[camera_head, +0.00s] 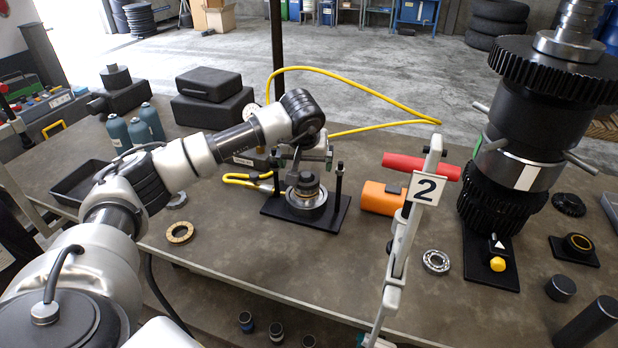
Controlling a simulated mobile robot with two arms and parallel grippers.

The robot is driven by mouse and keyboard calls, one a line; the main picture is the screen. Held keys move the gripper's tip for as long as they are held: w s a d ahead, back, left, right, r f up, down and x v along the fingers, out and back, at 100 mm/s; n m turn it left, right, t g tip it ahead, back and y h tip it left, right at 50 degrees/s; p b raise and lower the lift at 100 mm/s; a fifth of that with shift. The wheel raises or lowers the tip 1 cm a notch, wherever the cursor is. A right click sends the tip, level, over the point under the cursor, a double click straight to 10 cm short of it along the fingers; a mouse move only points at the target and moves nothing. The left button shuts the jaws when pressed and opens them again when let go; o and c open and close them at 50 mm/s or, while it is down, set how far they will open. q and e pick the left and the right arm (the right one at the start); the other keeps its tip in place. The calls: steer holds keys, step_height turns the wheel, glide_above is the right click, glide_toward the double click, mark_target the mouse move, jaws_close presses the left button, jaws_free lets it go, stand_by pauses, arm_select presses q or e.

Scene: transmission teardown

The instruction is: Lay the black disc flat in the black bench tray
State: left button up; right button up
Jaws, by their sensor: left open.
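My left arm comes in from the left, and its open left gripper (300,158) is just above a small stack on the black fixture plate (270,208). The stack has a silver ring (306,206) at its base and a brassy and dark top part (308,186). I cannot tell if the gripper touches it. A dark toothed disc (568,204) lies at the right; I cannot tell which part is the black disc. The black bench tray (66,190) is at the left, partly behind my arm; what shows of it looks empty. My right gripper is not in view.
A tall gear shaft (520,150) stands at the right. A yellow hose, bottles (140,130), black cases (208,84), a brass ring (180,233) and a bearing (436,262) surround the fixture.

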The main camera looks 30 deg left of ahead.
mark_target(306, 175)
arm_select(q)
steer(key=shift+x, duration=0.85)
steer(key=shift+w+a+f+p, duration=0.1)
steer(key=shift+f+p, duration=0.15)
steer(key=shift+p, duration=0.2)
steer(key=p+x, duration=0.2)
steer(key=x, duration=0.1)
steer(key=shift+a+f, duration=0.1)
steer(key=shift+f, duration=0.25)
steer(key=shift+w+a+f, duration=0.1)
steer(key=shift+w+f, duration=0.1)
steer(key=shift+f, duration=0.3)
steer(key=shift+r, duration=0.1)
steer(key=c, duration=1.2)
